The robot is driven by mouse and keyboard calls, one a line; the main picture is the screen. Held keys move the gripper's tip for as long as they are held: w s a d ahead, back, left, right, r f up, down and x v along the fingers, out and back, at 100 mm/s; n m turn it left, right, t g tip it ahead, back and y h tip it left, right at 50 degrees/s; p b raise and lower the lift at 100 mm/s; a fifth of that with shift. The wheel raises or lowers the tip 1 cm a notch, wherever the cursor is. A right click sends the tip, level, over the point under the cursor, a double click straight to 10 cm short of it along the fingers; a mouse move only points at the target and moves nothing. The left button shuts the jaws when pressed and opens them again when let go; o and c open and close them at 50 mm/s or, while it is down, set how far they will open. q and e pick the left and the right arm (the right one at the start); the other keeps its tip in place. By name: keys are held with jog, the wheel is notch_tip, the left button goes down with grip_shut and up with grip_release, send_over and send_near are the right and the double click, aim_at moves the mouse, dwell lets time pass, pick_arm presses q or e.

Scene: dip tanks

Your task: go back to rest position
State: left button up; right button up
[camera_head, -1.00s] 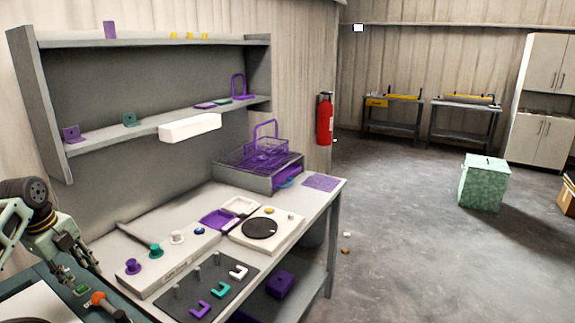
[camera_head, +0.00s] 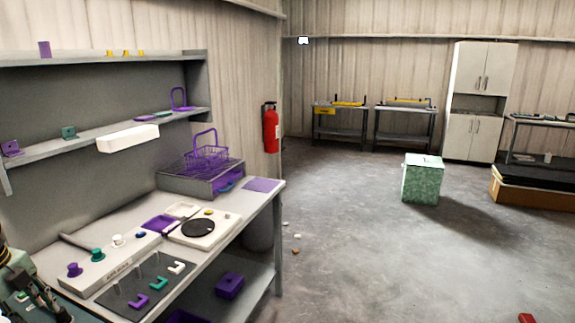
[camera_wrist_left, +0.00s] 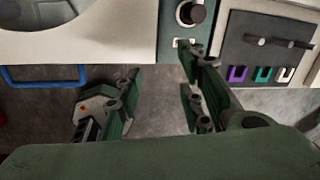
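My left gripper (camera_wrist_left: 160,62) is open and empty in the left wrist view, its two green fingers apart. It hangs above the front edge of the bench, with grey floor showing between the fingers. In the head view, part of my left arm and gripper (camera_head: 28,290) shows at the lower left corner, cut off by the picture edge. My right gripper is not in view.
The grey workbench (camera_head: 222,254) fills the left, with a purple basket (camera_head: 207,153) and purple, green and white hooks on a dark panel (camera_head: 128,296). A green speckled box (camera_head: 422,180) stands on otherwise mostly clear floor. A fire extinguisher (camera_head: 271,130) hangs on the wall.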

pick_arm(q)
jog(key=s+d+f+n, duration=0.2)
jog(key=s+d+f, duration=0.2)
jog(key=d+f, duration=0.75)
jog(key=s+d+f+n, duration=0.2)
jog(key=s+d+f, duration=0.1)
jog(key=d+f, duration=0.8)
jog(key=s+d+f+n, duration=0.1)
jog(key=s+d+n, duration=0.4)
jog(key=s+d, duration=0.5)
jog(key=s+d+r+n+t, duration=0.2)
jog(key=s+d+r+n, duration=0.25)
jog(key=s+n, duration=0.5)
notch_tip(320, 180, down, 24)
jog(key=s+g, duration=0.1)
jog(key=s, duration=0.1)
jog(key=s+a+f+g, duration=0.1)
jog(key=s+a+f, duration=0.2)
jog(key=s+f, duration=1.4)
jog(key=shift+s+f+m+g, duration=0.15)
jog(key=shift+f+m+g, duration=0.25)
jog(key=shift+f, duration=0.3)
